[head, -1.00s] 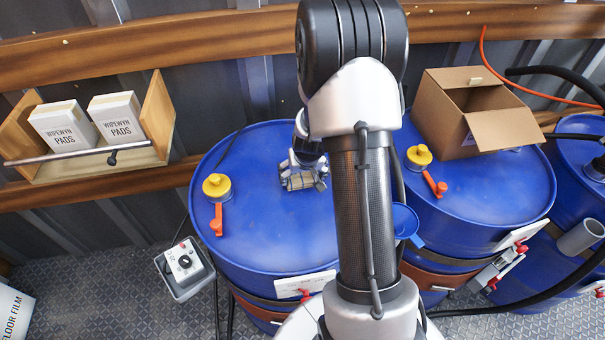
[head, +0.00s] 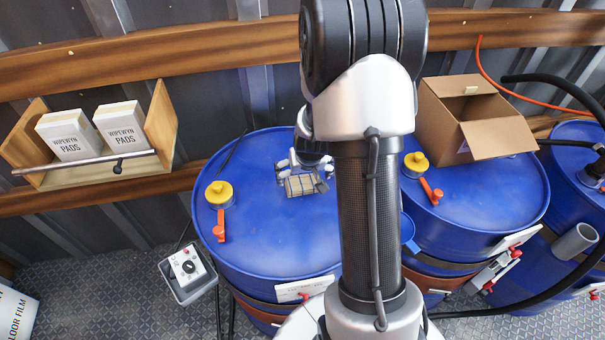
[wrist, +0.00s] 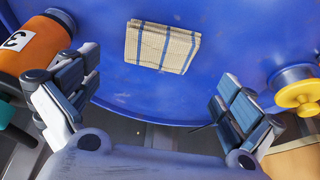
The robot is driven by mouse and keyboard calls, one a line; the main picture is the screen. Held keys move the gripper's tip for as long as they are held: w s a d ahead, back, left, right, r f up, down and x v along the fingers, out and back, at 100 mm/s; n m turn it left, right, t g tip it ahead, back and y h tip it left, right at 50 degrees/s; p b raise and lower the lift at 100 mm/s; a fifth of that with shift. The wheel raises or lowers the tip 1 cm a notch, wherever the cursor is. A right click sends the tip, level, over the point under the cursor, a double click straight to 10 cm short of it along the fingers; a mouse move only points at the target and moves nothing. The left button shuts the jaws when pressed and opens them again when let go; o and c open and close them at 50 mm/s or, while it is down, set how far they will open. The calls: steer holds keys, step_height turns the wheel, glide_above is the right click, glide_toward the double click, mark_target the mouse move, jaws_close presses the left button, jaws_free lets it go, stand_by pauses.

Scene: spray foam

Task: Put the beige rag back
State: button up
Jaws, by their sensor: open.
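The beige rag (head: 301,186), folded with dark blue stripes, lies on the top of the left blue drum (head: 262,235). In the wrist view the rag (wrist: 162,46) lies flat on the blue lid, ahead of the fingers. My gripper (head: 303,172) is above the drum top, just behind the rag in the head view. In the wrist view my gripper (wrist: 150,95) has its fingers spread wide and holds nothing; the rag lies beyond the gap between them, apart from both. My arm hides part of the drum's right side.
A yellow cap (head: 219,193) with an orange valve sits on the left drum. An open cardboard box (head: 455,135) stands on the right drum (head: 480,200). A wooden wall shelf (head: 100,172) at left holds two white pad boxes. The wrist view shows an orange cylinder (wrist: 28,42) close beside one finger.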

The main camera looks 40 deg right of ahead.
steer(key=s+a+r+n+p, duration=0.1)
steer(key=s+a+r, duration=0.2)
steer(key=a+r, duration=0.3)
steer(key=s+a+r+n+y, duration=0.1)
steer(key=s+a+r, duration=0.15)
steer(key=r, duration=0.55)
steer(key=s+a+r+n+p, duration=0.1)
steer(key=s+a+r, duration=0.1)
steer(key=a+r, duration=0.45)
steer(key=s+a+r+n, duration=0.1)
steer(key=s+a+r, duration=0.2)
steer(key=s, duration=0.4)
steer(key=s+a+r+n+y, duration=0.1)
steer(key=s+a+r, duration=0.2)
steer(key=s, duration=0.4)
steer(key=shift+s+a+r, duration=0.15)
steer(key=shift+s+a, duration=0.2)
steer(key=shift+a, duration=0.25)
